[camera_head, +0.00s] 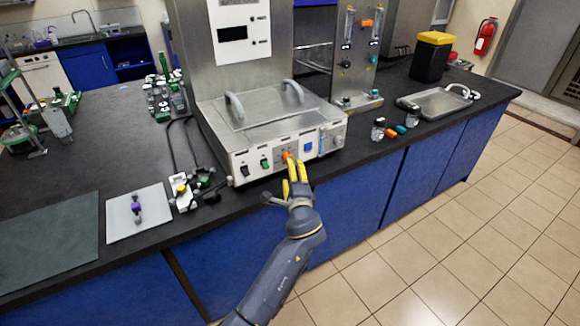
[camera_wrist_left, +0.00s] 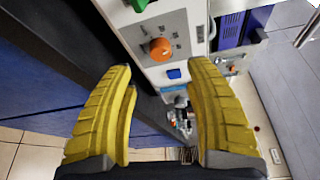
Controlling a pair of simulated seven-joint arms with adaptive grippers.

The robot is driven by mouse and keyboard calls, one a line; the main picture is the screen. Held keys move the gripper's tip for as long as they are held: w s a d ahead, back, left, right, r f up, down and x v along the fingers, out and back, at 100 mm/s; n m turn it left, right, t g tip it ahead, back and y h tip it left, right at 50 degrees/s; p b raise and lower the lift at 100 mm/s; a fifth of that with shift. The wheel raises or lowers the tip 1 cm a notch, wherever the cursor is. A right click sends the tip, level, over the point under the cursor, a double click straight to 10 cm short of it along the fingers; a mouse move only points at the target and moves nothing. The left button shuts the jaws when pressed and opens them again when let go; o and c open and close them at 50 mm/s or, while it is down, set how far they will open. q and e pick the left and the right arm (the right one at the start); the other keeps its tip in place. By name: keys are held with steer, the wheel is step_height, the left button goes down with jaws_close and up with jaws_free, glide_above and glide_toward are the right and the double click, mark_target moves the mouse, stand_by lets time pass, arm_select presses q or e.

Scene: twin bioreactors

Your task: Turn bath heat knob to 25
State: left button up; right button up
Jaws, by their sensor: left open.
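The bath heat knob is orange and sits on the front panel of the steel water bath (camera_head: 270,130). In the head view the knob (camera_head: 287,156) is partly hidden by my fingers. In the left wrist view the knob (camera_wrist_left: 160,48) sits on a grey dial plate, whose markings are too small to read. My left gripper (camera_head: 296,168) is in front of the panel at the knob. Its yellow fingers are open in the wrist view (camera_wrist_left: 161,70), with the knob just beyond the tips, between their lines. No finger contact is visible. My right gripper is not in view.
The panel also has a green switch (camera_head: 265,163), a black switch (camera_head: 245,170) and a blue button (camera_head: 308,147). Small bottles (camera_head: 378,129) and a metal tray (camera_head: 435,103) are to the right. A white board (camera_head: 120,215) lies left. The floor in front is clear.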

arm_select(q)
steer(key=shift+v, duration=1.85)
steer(key=s+a+f+n+g+h, duration=0.1)
steer(key=s+a+f+g, duration=0.2)
steer(key=f, duration=1.4)
steer(key=s+f+n+g+h, duration=0.1)
steer(key=s+f+g+h, duration=0.3)
steer(key=f, duration=1.3)
steer(key=s+a+f+n+g+y, duration=0.2)
steer(key=s+a+f, duration=0.1)
steer(key=s+f, duration=0.9)
steer(key=s+a+f+n+g, duration=0.2)
steer(key=s+a+f, duration=0.2)
steer(key=s+f, duration=0.5)
steer(key=s+a+f+n+g, duration=0.15)
steer(key=s+a+f, duration=0.25)
steer(key=s+f, duration=0.5)
steer(key=s+a+f+n+g, duration=0.1)
steer(key=s+a+n, duration=0.1)
steer(key=s, duration=0.6)
steer(key=s+a+f+n+g, duration=0.1)
steer(key=s+a+f+n, duration=0.1)
steer(key=s, duration=0.7)
steer(key=s+a+f+n+g, duration=0.1)
steer(key=s+a, duration=0.3)
steer(key=s, duration=0.5)
steer(key=shift+f+n+h, duration=0.3)
steer(key=shift+f+n, duration=0.05)
steer(key=shift+n, duration=0.4)
